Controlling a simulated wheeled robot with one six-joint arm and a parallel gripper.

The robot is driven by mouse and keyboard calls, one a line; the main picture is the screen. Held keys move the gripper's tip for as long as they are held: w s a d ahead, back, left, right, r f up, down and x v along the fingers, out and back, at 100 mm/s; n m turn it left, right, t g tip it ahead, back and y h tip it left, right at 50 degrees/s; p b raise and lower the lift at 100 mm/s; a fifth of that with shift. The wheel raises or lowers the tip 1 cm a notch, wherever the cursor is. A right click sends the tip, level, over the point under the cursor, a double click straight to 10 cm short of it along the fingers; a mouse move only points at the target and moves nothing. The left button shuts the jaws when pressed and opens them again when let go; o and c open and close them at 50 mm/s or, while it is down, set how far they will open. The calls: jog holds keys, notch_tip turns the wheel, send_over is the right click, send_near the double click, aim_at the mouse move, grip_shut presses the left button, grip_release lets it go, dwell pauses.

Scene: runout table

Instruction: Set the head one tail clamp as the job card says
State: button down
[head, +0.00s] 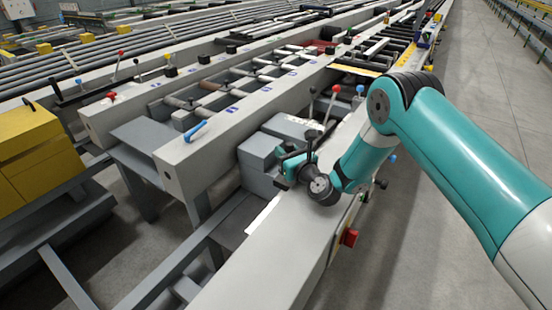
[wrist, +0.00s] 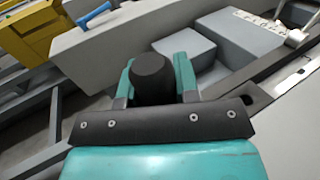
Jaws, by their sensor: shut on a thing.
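My gripper (head: 292,172) is low over the beam, beside a stepped grey block (head: 258,150). In the wrist view, its teal fingers (wrist: 157,78) are shut on a black knob (wrist: 152,72), one finger on each side. The knob's stem and what it joins are hidden behind the gripper. The grey block shows just beyond the fingers in the wrist view (wrist: 178,55). A lever with a red knob (head: 336,89) and one with a blue knob (head: 360,89) stand behind the gripper. I cannot read any job card or tell which setting the clamp is in.
A blue handle (head: 195,130) sits on the grey beam to the left. A red switch (head: 349,238) is on the near beam's right side. A yellow box (head: 35,140) stands at far left. The floor aisle (head: 480,110) at right is clear.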

jog(key=shift+d, duration=0.1)
jog(key=c, duration=0.8)
grip_release()
jog(key=shift+c, duration=0.2)
jog(key=shift+s, duration=0.1)
